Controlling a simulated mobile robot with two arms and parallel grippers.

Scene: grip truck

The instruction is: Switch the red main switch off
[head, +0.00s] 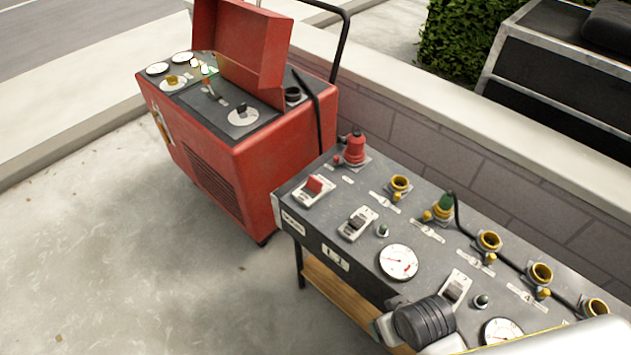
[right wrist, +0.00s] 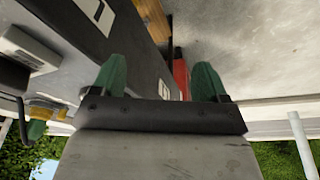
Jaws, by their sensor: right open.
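The red main switch (head: 314,186) is a red rocker in a light housing at the far left end of the grey panel's top (head: 345,262). Which position it is in is too small to tell. My right arm reaches in at the bottom right of the head view, over the panel's front edge; its fingertips cannot be made out there. In the right wrist view my right gripper (right wrist: 160,80) has two green fingertips set wide apart, with nothing between them. It is beside the panel's front face (right wrist: 100,60), apart from the red switch. My left gripper is out of view.
A red connector (head: 355,150) stands behind the switch. Grey switches (head: 358,223), gauges (head: 398,262) and yellow sockets (head: 400,185) cover the panel. A red machine (head: 240,160) with a raised lid stands to the left. A low wall (head: 440,165) runs behind. Pavement in front is clear.

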